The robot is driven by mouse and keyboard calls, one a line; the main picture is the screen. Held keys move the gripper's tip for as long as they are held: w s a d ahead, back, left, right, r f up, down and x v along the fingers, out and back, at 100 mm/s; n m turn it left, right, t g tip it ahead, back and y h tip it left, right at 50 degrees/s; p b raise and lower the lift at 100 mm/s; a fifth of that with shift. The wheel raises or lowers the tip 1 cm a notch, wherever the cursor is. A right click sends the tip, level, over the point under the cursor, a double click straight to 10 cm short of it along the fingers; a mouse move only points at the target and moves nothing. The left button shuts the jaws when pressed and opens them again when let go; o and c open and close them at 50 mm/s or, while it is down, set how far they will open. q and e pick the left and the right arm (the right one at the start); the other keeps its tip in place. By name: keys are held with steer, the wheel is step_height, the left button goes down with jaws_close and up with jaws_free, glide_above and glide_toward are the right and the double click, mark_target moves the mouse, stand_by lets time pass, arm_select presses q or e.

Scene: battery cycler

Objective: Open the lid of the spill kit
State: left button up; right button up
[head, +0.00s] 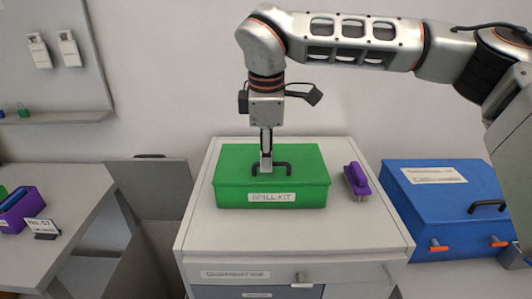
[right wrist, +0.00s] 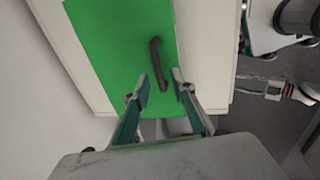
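The spill kit (head: 230,188) is a green box with a "SPILL KIT" label on its front, on top of a light cabinet. Its lid is down and has a dark bar handle (head: 284,168). My right gripper (head: 266,165) points down over the lid at the handle. In the right wrist view the green lid (right wrist: 110,40) lies below, and the handle (right wrist: 155,55) runs between the two fingertips of my right gripper (right wrist: 161,82). The fingers are apart, one on each side of the handle, with gaps visible. My left gripper is not in view.
A purple brush (head: 356,180) lies right of the kit on the cabinet top (head: 200,220). A blue box (head: 435,215) with orange latches stands further right. A desk (head: 75,190) with a purple holder (head: 22,205) is at the left. The wall is close behind.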

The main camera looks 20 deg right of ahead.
steer(key=shift+f, duration=0.2)
jaws_close()
steer(key=shift+w+r, duration=0.1)
steer(key=shift+r, duration=0.05)
